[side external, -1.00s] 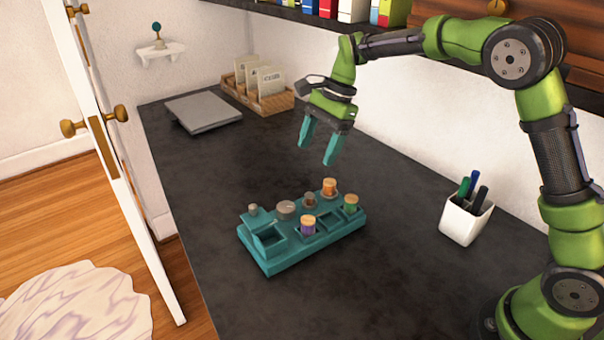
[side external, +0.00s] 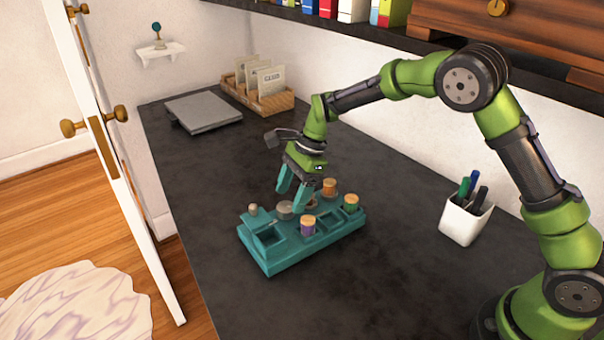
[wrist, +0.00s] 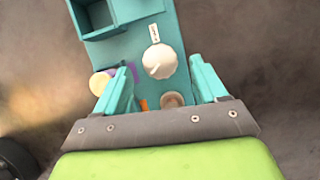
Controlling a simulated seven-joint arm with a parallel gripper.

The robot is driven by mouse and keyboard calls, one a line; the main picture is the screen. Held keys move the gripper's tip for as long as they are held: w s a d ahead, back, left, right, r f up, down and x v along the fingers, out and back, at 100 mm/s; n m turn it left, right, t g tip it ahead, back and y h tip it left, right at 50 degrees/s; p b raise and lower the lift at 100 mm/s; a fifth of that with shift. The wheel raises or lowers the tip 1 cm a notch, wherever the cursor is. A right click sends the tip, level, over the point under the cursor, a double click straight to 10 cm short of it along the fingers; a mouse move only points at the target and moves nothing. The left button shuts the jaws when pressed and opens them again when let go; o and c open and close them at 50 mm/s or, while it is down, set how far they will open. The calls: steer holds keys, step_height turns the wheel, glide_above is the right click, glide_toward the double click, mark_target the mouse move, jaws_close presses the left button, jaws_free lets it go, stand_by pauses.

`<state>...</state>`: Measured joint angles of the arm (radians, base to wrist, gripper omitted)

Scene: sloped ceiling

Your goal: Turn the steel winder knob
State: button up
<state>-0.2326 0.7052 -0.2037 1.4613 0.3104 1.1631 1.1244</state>
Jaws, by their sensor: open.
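The steel winder knob (side external: 285,209) is a round, pale grey disc on top of the teal rack (side external: 290,262). In the wrist view the knob (wrist: 160,62) shows a short line on its face and a small pale tag at its upper edge. My gripper (side external: 291,198) is open and empty, low over the rack and pointing down. In the wrist view my gripper (wrist: 160,72) has one finger on each side of the knob's line, apart from it. I cannot tell whether the fingertips are down to the knob's height.
A white pen cup (side external: 466,220) is at right. The counter's left front is clear.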

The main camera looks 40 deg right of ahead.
mark_target(287, 205)
steer(key=shift+x, duration=1.55)
steer(key=c, duration=1)
steer(key=shift+c, duration=0.3)
steer(key=shift+r, duration=0.1)
